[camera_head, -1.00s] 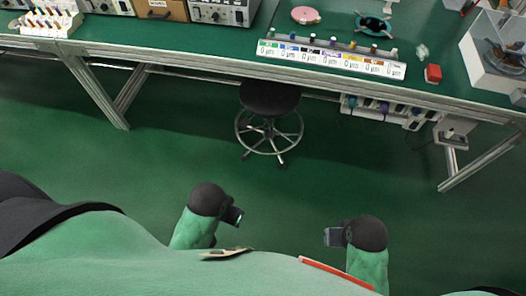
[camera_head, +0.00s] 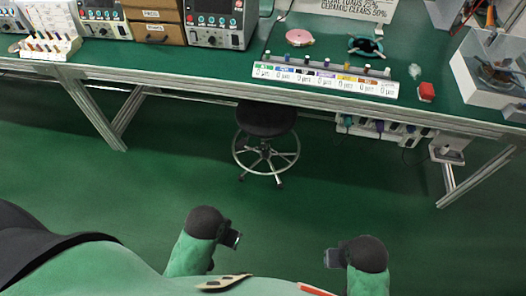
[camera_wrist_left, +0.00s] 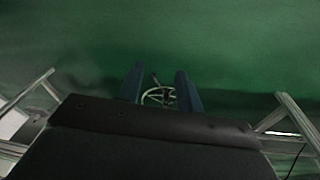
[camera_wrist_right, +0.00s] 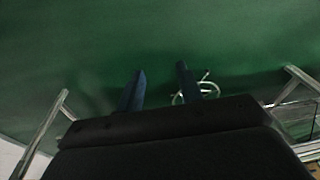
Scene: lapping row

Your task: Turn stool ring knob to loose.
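The stool has a round dark seat (camera_head: 266,119) on a central column with a metal foot ring (camera_head: 266,153) and a star base on casters. It stands under the front edge of the bench. I cannot make out the ring knob at this size. My left gripper (camera_head: 236,239) is well short of the stool, open and empty; its two fingers stand apart in the left wrist view (camera_wrist_left: 160,88), with part of the stool base (camera_wrist_left: 158,96) between them. My right gripper (camera_head: 328,259) is also short of the stool, open and empty; the right wrist view shows its fingers (camera_wrist_right: 160,84) apart, with the stool base (camera_wrist_right: 196,92) beside the right finger.
A green-topped bench (camera_head: 190,58) on metal legs runs across the back. It holds a labelled strip (camera_head: 325,79), a red block (camera_head: 427,92), a clear bin (camera_head: 490,80) and instrument boxes (camera_head: 216,22). Power sockets (camera_head: 380,126) hang beneath. The green floor before the stool is clear.

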